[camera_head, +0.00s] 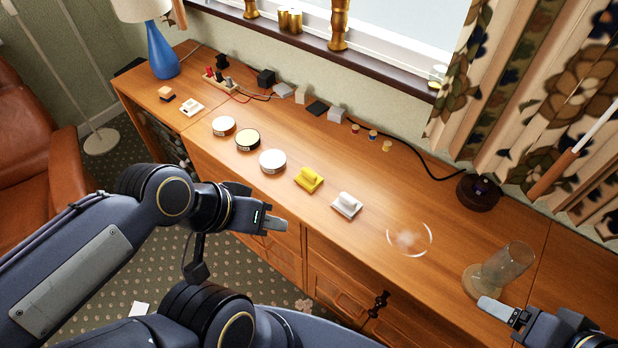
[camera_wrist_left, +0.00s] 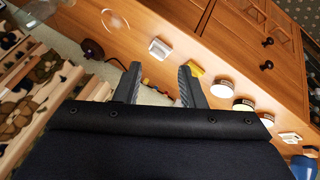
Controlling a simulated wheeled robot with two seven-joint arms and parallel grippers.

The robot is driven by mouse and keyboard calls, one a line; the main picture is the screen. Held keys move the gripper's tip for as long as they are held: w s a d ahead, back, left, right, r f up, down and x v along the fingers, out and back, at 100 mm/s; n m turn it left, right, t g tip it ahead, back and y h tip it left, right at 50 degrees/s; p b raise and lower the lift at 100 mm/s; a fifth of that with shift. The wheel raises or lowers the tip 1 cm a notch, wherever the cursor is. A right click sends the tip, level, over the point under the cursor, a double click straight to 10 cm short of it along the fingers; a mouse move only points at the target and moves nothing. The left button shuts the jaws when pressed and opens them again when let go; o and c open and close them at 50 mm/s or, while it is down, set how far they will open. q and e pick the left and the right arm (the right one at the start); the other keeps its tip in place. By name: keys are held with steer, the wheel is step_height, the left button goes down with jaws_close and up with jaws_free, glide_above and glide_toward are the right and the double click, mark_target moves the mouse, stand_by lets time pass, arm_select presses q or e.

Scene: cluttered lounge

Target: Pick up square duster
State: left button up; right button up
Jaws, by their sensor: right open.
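Several small blocks with raised grips, which look like dusters, lie on the wooden sideboard (camera_head: 415,285). A yellow one (camera_head: 309,180) and a white one (camera_head: 347,205) are near the middle. A white one (camera_head: 191,107) and an orange and black one (camera_head: 166,94) lie at the far left; I cannot tell which is the square duster. My left gripper (camera_head: 275,225) is in front of the sideboard's edge, left of the white block. The left wrist view shows its jaws (camera_wrist_left: 158,82) apart and empty, one finger partly covering the yellow block (camera_wrist_left: 197,70). My right gripper (camera_head: 497,311) is open, near the glass.
Round tins (camera_head: 272,161) stand left of the yellow block. A clear glass dish (camera_head: 408,240) lies to the right, then a tall glass (camera_head: 503,270). Cables, a power strip (camera_head: 221,80) and small blocks line the back. A blue lamp (camera_head: 161,52) stands far left.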

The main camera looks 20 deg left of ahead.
arm_select(q)
steer(key=o, duration=0.4)
steer(key=shift+w+a, duration=0.1)
steer(key=shift+w, duration=0.1)
steer(key=shift+c, duration=0.2)
steer(key=o, duration=0.5)
steer(key=w+m+b, duration=0.1)
steer(key=w+m, duration=0.1)
steer(key=w+a+m+g+b, duration=0.1)
steer(key=w+m, duration=0.1)
steer(key=w+a+f+m+b, duration=0.1)
steer(key=w+m, duration=0.1)
steer(key=shift+w+a+g, duration=0.2)
steer(key=shift+w+g, duration=0.1)
steer(key=shift+w, duration=0.05)
steer(key=m+g+y+b, duration=0.4)
steer(key=m+b, duration=0.3)
steer(key=m, duration=1)
glide_above(309, 171)
steer(key=f, duration=1.4)
steer(key=shift+s+d+f, duration=0.15)
steer(key=shift+d+f, duration=0.05)
steer(key=shift+d, duration=0.05)
steer(key=shift+f, duration=0.3)
steer(key=f, duration=0.7)
steer(key=shift+a+f, duration=0.15)
steer(key=shift+a, duration=0.15)
